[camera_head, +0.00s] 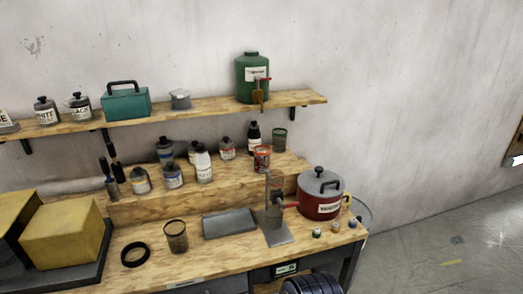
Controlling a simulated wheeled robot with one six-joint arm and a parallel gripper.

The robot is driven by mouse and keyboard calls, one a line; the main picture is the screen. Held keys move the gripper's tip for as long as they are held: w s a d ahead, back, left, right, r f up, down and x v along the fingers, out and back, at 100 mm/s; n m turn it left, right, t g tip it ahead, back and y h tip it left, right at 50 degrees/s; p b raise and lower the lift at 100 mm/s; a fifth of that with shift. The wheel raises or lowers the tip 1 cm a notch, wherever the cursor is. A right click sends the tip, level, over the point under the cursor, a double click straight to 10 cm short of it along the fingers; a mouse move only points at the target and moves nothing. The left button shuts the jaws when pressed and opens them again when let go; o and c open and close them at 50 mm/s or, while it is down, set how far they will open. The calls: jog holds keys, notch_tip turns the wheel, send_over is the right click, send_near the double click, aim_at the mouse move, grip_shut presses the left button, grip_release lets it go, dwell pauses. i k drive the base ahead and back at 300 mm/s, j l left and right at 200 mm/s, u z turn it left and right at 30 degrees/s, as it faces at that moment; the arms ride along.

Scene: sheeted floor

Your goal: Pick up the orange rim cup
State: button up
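A small orange-red cup or can (262,158) with a pale label stands on the raised wooden tier of the workbench, in front of a dark bottle. Its rim looks orange, but it is small here. A dark, see-through-looking cup (176,236) with a brownish rim stands upright on the lower bench top. A dark green cup (279,140) stands at the back of the raised tier. I cannot tell for certain which cup the task names. My gripper is not in view.
A grey tray (230,223), a metal stand (275,228) and a red lidded pot (322,197) are on the workbench (210,254). Several bottles crowd the raised tier. A wall shelf (205,107) hangs above. Floor (435,240) at the right is mostly clear.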

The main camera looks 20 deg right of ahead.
aim_at(262, 160)
jog(key=i+l, duration=0.25)
jog(key=i, duration=0.15)
jog(key=i+l, duration=0.25)
jog(key=i, duration=0.15)
jog(key=i+l, duration=0.25)
jog(key=i, duration=0.15)
